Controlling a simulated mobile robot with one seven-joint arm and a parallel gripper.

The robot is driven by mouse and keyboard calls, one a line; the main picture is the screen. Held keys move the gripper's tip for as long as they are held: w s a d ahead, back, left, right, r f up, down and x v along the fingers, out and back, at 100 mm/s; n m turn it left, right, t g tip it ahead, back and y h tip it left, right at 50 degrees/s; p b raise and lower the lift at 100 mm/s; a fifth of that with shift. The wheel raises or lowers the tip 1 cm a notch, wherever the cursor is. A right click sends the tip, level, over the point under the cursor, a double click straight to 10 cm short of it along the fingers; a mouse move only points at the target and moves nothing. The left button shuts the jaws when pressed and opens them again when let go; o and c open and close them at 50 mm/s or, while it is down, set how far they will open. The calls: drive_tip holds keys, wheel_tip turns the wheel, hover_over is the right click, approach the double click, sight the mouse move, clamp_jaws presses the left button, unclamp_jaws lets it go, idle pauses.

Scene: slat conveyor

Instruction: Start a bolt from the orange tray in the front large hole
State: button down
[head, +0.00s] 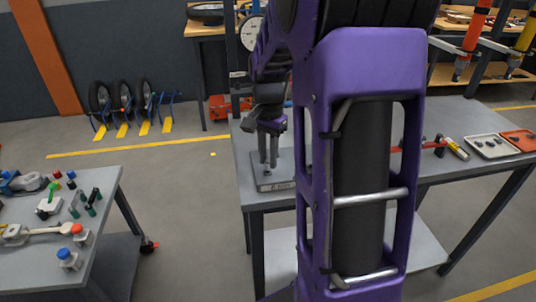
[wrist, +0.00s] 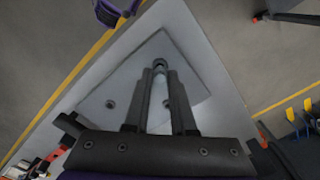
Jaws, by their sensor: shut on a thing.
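My gripper (head: 268,164) points down over a grey plate (head: 290,183) with a dark front label, at the left end of the grey bench. In the wrist view my gripper (wrist: 160,72) is shut on a pale bolt (wrist: 160,66), held between the fingertips near one corner of the plate (wrist: 130,72). Two dark holes show in the plate, one left of the fingers and one between them. I cannot tell whether the bolt's end is in a hole. The orange tray (head: 524,147) lies at the far right of the bench, holding small dark parts.
A white tray (head: 480,153) with dark parts sits beside the orange tray. A yellow-and-black cylinder (head: 456,148) and a red tool (head: 430,145) lie left of it. My purple arm hides the bench middle. Another table (head: 70,225) with parts stands at left, with floor between.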

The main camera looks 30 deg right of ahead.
drive_tip(key=m+p, duration=0.1)
drive_tip(key=m, duration=0.5)
drive_tip(key=shift+r+m+p, duration=0.2)
drive_tip(key=shift+m+p, duration=0.15)
drive_tip(key=shift+m, duration=0.05)
drive_tip(key=m+p, duration=0.3)
drive_tip(key=m, duration=0.4)
drive_tip(key=shift+s, duration=0.1)
drive_tip(key=shift+f, duration=0.15)
drive_tip(key=n, duration=1.1)
drive_tip(key=shift+b, duration=0.3)
drive_tip(key=n, duration=0.4)
drive_tip(key=shift+n, duration=0.4)
drive_tip(key=shift+f+b, duration=0.4)
drive_tip(key=shift+f, duration=0.2)
